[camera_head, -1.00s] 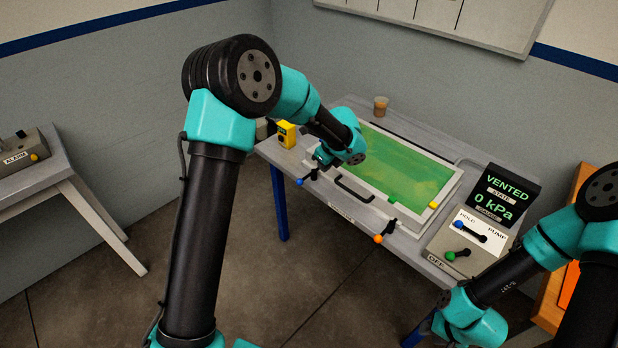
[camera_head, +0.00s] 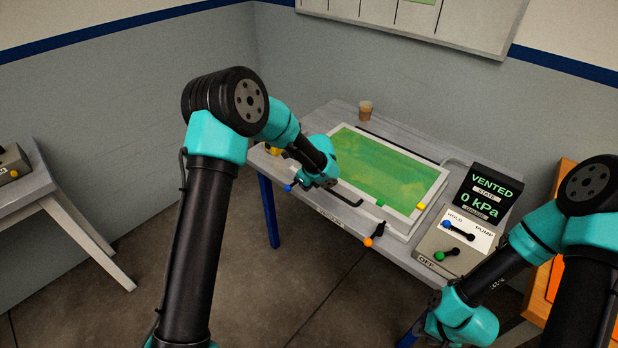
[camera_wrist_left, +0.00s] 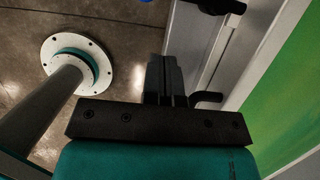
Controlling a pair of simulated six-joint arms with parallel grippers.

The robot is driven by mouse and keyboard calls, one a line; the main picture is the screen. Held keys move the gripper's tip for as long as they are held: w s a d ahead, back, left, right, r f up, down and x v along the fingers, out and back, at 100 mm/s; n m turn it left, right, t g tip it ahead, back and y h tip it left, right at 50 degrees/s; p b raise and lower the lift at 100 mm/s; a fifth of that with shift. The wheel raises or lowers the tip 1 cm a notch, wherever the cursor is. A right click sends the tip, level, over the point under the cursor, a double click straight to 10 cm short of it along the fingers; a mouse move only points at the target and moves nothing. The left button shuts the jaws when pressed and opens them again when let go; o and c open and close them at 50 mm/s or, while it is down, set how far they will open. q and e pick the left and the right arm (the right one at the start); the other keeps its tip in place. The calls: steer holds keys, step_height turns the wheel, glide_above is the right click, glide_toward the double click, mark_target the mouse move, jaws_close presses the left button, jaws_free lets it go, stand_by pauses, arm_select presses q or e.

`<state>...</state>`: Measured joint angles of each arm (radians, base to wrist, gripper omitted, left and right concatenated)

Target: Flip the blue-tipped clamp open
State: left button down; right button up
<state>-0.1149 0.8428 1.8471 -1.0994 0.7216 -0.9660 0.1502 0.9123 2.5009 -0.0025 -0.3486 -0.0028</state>
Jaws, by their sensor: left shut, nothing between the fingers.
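The blue-tipped clamp shows its blue tip (camera_head: 288,188) at the front left edge of the bath table, pointing out over the floor. A bit of blue also shows at the top edge of the left wrist view (camera_wrist_left: 145,1). My left gripper (camera_head: 318,183) is just right of the clamp in the head view, partly hidden by its own wrist. In the left wrist view its fingers (camera_wrist_left: 163,78) are shut with nothing between them. I cannot tell whether they touch the clamp. My right gripper (camera_head: 437,318) is low at the right; its fingers are not clear.
The green bath (camera_head: 385,165) has a black front handle (camera_head: 347,193) close to my left gripper. An orange-tipped clamp (camera_head: 374,235) stands at the front edge. A control box (camera_head: 440,265) and a VENTED display (camera_head: 489,190) stand right. A cup (camera_head: 365,111) stands at the back.

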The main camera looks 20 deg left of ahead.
arm_select(q)
steer(key=shift+w+a+f, duration=0.3)
steer(key=shift+a+f, duration=0.1)
steer(key=shift+a, duration=0.25)
steer(key=shift+w+a+f, duration=0.35)
steer(key=shift+a+f, duration=0.05)
steer(key=shift+a, duration=0.3)
steer(key=shift+w+a+f, duration=0.3)
steer(key=shift+a+f, duration=0.1)
steer(key=shift+a, duration=0.25)
steer(key=shift+a, duration=0.15)
steer(key=shift+m, duration=0.6)
